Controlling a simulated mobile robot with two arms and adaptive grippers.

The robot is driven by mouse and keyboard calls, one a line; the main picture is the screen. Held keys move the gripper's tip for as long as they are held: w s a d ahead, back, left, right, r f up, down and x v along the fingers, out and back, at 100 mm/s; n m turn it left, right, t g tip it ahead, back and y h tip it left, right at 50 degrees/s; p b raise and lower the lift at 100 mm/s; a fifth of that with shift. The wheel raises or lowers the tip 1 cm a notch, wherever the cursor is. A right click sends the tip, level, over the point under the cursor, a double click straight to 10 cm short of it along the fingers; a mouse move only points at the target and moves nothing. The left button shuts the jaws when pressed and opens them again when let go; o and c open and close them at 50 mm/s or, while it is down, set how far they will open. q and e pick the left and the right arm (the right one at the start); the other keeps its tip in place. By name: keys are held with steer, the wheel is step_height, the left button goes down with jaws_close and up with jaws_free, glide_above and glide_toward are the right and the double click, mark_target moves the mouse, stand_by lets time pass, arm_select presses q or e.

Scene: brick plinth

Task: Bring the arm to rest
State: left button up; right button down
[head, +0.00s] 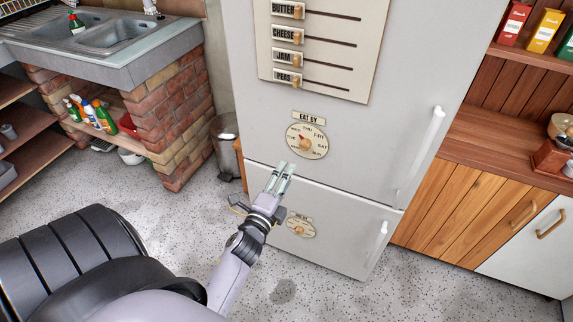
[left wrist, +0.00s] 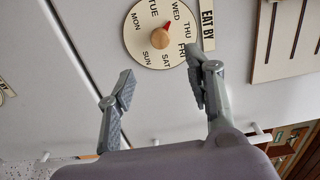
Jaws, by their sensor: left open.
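My left gripper (head: 282,170) is open and empty, stretched out in front of the white fridge (head: 350,195) near the gap between its two doors. In the left wrist view its two fingers (left wrist: 162,85) stand wide apart below a round EAT BY day dial (left wrist: 140,33). The dial also shows on the upper door in the head view (head: 318,149), just beyond and above the fingertips. Its wooden knob (left wrist: 160,38) has a red pointer towards WED and THU. Nothing is between the fingers, but contact with the door cannot be told. My right gripper is out of view.
A slider board (head: 320,45) is on the upper door. Handles (head: 428,140) (head: 376,248) stick out at the fridge's right side. A second dial (head: 300,228) is on the lower door. A bin (head: 226,145) and brick sink plinth (head: 170,130) stand left. Speckled floor is open.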

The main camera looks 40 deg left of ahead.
arm_select(q)
steer(key=shift+f, duration=0.1)
steer(key=s+d+f+n+g+h, duration=0.1)
steer(key=s+d+f+n+g, duration=0.2)
steer(key=f, duration=0.7)
steer(key=s+d+f+n+g+h, duration=0.1)
steer(key=s+d+f+n+g, duration=0.2)
steer(key=f, duration=0.8)
steer(key=s+d+f+n+g+h, duration=0.1)
steer(key=s+d+f+g, duration=0.3)
steer(key=f, duration=0.6)
steer(key=s+f+n+g, duration=0.2)
steer(key=s+f, duration=0.3)
steer(key=s, duration=0.5)
steer(key=s+f+n+g, duration=0.2)
steer(key=s+f, duration=0.4)
steer(key=s, duration=0.4)
steer(key=s+d+f+n+g+h, duration=0.1)
steer(key=s+f, duration=0.4)
steer(key=s, duration=0.5)
steer(key=shift+s+f+n+g, duration=0.3)
steer(key=shift+f+n+g, duration=0.15)
steer(key=shift+g, duration=0.35)
steer(key=shift+d, duration=0.1)
